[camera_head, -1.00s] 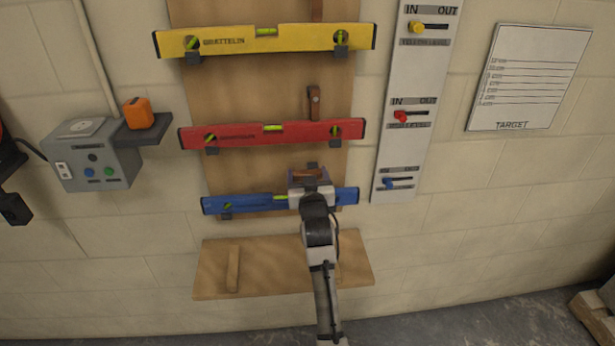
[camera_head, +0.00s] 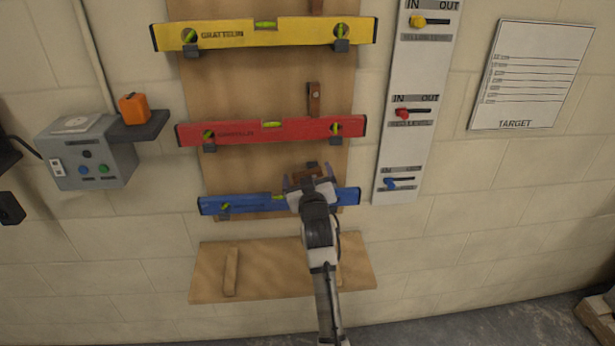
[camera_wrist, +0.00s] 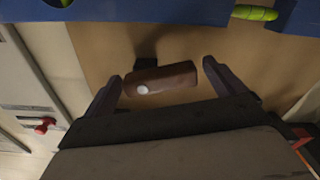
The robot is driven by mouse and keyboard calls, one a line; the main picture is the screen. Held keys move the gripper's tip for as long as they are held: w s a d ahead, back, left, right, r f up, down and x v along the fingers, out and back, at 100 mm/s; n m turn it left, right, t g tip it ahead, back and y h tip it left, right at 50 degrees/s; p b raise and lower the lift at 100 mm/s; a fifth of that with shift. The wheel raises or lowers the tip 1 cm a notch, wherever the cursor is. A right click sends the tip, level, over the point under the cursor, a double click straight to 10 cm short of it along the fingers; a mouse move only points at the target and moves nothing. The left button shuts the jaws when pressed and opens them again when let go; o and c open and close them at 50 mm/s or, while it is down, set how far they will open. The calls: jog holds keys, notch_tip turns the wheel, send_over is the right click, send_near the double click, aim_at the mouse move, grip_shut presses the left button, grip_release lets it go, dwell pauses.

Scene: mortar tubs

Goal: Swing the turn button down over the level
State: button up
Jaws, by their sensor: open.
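The turn button is a brown wooden block with a pale screw head, seen in the wrist view (camera_wrist: 178,77). It lies nearly level across the board, just above the blue level (camera_head: 245,202). In the head view the turn button (camera_head: 308,171) is partly hidden by my gripper (camera_head: 311,181). In the wrist view, my gripper (camera_wrist: 162,72) is open, with one finger beyond each end of the button and a visible gap on both sides. The blue level also shows along the top of the wrist view (camera_wrist: 150,10). It rests against the board, and my gripper hides part of it.
A red level (camera_head: 300,131) and a yellow level (camera_head: 290,31) hang above. An upright turn button (camera_head: 314,99) sits over the red one. A white IN/OUT panel (camera_head: 415,90) stands right, with a blue slider (camera_head: 391,183). A wooden shelf (camera_head: 285,270) is below.

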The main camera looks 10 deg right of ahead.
jog(key=s+b, duration=0.4)
jog(key=s, duration=0.9)
jog(key=shift+s, duration=0.4)
